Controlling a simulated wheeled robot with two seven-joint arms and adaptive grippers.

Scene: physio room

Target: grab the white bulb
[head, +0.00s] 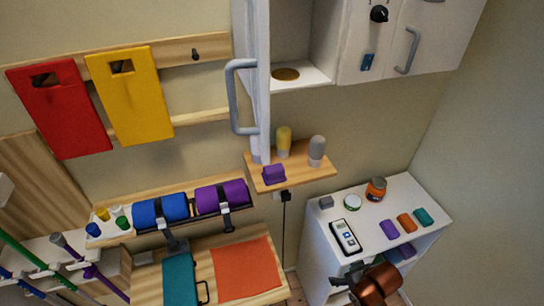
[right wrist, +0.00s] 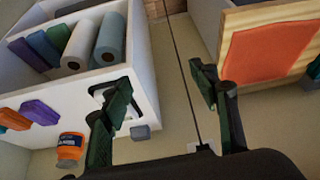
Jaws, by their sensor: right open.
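The white bulb (head: 317,148), greyish-white with a rounded top, stands upright on a small wooden wall shelf (head: 305,178) in the head view. A yellow bulb (head: 284,140) stands to its left, and a purple block (head: 273,174) lies at the shelf's front left. My right gripper (head: 343,282) is well below the bulb, in front of the white cabinet. In the right wrist view its two dark fingers (right wrist: 160,95) are spread apart with nothing between them. The white bulb does not show in that view. My left gripper is not in view.
An open cabinet door (head: 257,90) with a grey handle hangs just left of the shelf, close to the yellow bulb. The white cabinet (head: 318,230) at lower right carries an orange jar (head: 376,189), a meter (head: 344,237) and coloured blocks. Open wall lies right of the bulb.

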